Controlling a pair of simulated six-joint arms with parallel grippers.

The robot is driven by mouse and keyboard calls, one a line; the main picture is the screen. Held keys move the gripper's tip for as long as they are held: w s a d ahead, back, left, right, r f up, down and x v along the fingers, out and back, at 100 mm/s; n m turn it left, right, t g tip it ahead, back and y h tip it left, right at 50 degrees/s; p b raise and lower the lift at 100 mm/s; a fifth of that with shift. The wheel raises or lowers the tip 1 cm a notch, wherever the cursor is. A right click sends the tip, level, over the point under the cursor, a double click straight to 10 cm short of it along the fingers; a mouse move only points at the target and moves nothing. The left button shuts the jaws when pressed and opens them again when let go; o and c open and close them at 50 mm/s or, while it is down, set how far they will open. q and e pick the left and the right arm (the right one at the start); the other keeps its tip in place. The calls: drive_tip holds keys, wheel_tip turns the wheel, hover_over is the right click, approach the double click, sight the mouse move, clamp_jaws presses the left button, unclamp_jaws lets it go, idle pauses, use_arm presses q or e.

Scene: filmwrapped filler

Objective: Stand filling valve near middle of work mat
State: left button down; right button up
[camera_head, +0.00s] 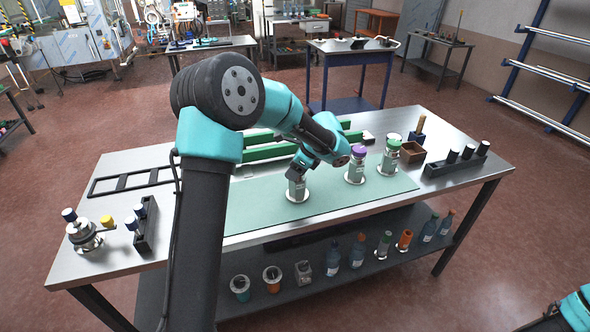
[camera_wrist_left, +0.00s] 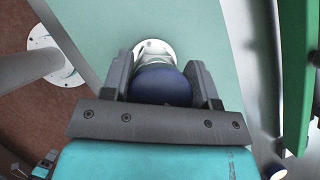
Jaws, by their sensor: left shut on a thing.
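The filling valve (camera_head: 297,190) is a grey body with a label and a round white foot. It is upright at the green work mat (camera_head: 260,205), near its middle; I cannot tell whether the foot touches the mat. My left gripper (camera_head: 297,175) is shut on its top from above. In the left wrist view its dark blue cap (camera_wrist_left: 162,86) sits between the two fingers, with the white foot beyond. A small dark and teal part of my right arm shows at the bottom right corner; its fingertips cannot be made out.
A purple-capped valve (camera_head: 356,166) and a green-capped valve (camera_head: 389,157) stand to the right on the mat. A brown box (camera_head: 412,153) and a black rack (camera_head: 456,163) stand further right. A metal fitting (camera_head: 82,236) stands at the left. The mat's front left is clear.

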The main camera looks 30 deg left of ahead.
use_arm(q)
drive_tip(key=shift+f, duration=0.2)
drive_tip(key=shift+c, duration=1.9)
unclamp_jaws()
drive_tip(key=v, duration=1.2)
drive_tip(key=shift+r, duration=0.15)
